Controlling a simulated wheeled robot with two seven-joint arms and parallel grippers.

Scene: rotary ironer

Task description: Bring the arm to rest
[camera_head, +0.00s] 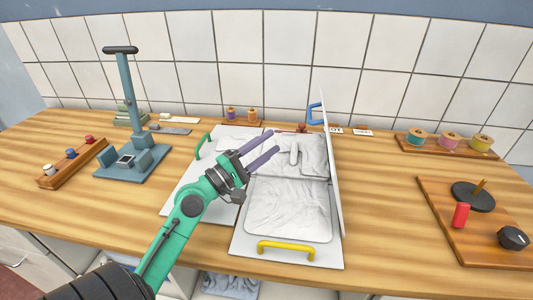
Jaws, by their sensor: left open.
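My left arm comes in from the bottom left, green with a dark forearm. Its gripper (268,147) has two purple fingers held apart, with nothing seen between them. It hangs over the middle of the counter, in front of the white padded panels (288,209). I cannot tell its exact height above them. The front panel has a yellow handle (286,246) at its near edge. A green handle (203,144) is at the left, and a blue handle (315,114) is on an upright white panel (329,165). My right gripper does not show.
A blue-grey stand (132,110) is at the left, beside a wooden rack with small spools (72,162). A wooden rack with large spools (448,144) is at the back right. A wooden board (468,235) with a red cylinder (460,215) and a black knob (513,238) is at the right.

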